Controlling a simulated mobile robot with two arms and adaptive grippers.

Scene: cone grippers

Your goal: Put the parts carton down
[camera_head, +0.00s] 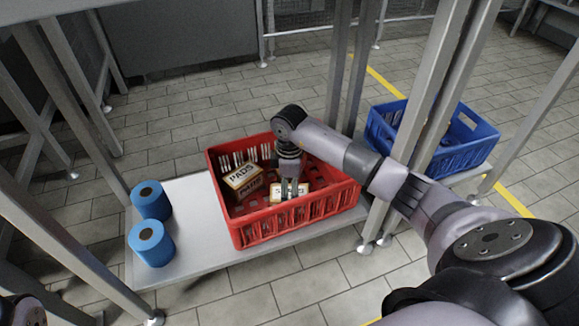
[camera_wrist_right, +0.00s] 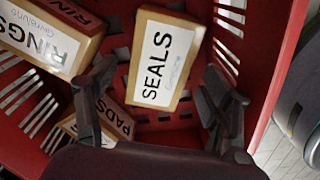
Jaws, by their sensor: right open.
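The parts carton, a tan box with a white label reading SEALS (camera_wrist_right: 160,62), sits inside the red crate (camera_head: 300,228). In the head view its pale label (camera_head: 290,189) shows just below my right gripper (camera_head: 290,180). In the right wrist view my right gripper (camera_wrist_right: 160,95) is open, one finger on each side of the carton's near end, with visible gaps to both. How far the carton lies below the fingertips is hard to tell. My left gripper is not in view.
Other cartons lie in the red crate, including one labelled RINGS (camera_wrist_right: 45,40) and one labelled PADS (camera_wrist_right: 115,118). Two blue rolls (camera_head: 150,200) stand left of the crate on the grey shelf (camera_head: 205,255). A blue crate (camera_head: 470,150) stands right, beyond metal posts (camera_head: 425,90).

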